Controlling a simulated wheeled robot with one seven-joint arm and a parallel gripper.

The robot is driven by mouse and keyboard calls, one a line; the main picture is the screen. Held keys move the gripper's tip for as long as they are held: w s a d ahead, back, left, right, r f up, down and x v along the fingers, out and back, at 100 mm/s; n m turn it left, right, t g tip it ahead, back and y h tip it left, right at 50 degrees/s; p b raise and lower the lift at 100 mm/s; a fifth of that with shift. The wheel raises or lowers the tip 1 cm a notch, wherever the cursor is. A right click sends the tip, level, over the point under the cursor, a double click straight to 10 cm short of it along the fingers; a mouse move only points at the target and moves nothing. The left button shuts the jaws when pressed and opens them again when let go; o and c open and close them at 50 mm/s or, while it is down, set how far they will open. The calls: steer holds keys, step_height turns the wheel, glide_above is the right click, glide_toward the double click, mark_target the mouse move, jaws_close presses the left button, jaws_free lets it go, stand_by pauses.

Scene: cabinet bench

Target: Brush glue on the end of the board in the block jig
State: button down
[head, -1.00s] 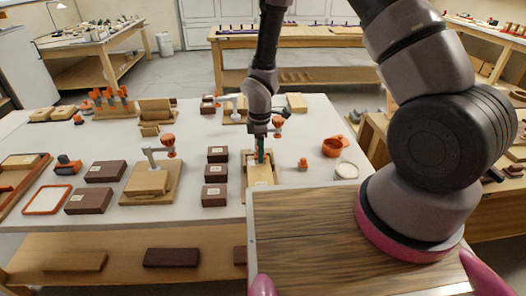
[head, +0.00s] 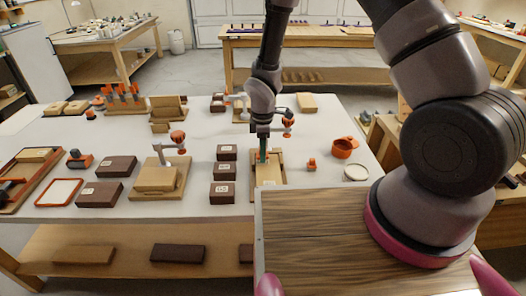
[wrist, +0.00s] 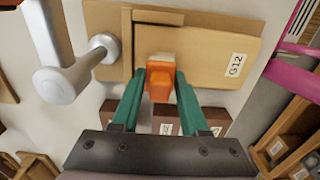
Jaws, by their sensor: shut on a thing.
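My gripper (wrist: 158,85) has green fingers and is shut on the orange glue brush (wrist: 160,82), whose pale bristles (wrist: 160,57) point at the board. The tan board (wrist: 205,50), labelled G12, lies in the wooden block jig (wrist: 104,18). The bristles overlap the board's near edge in the wrist view; I cannot tell whether they touch. A grey clamp (wrist: 68,78) stands at the jig's left side. In the head view my gripper (head: 262,155) is over the jig (head: 281,160) near the bench's middle; the brush is mostly hidden there.
Dark labelled blocks (head: 224,171) stand in a column left of the jig. Another clamp fixture (head: 160,180) holds a board further left. An orange cup (head: 344,148), a pale round dish (head: 356,172) and a small orange piece (head: 311,164) are to the right.

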steer(key=shift+d+r, duration=0.1)
steer(key=shift+d, duration=1.55)
steer(key=shift+a, duration=0.1)
steer(key=shift+a+f, duration=0.2)
steer(key=shift+a, duration=1.4)
steer(key=shift+s, duration=0.1)
steer(key=shift+d+r, duration=0.2)
steer(key=shift+d, duration=1.5)
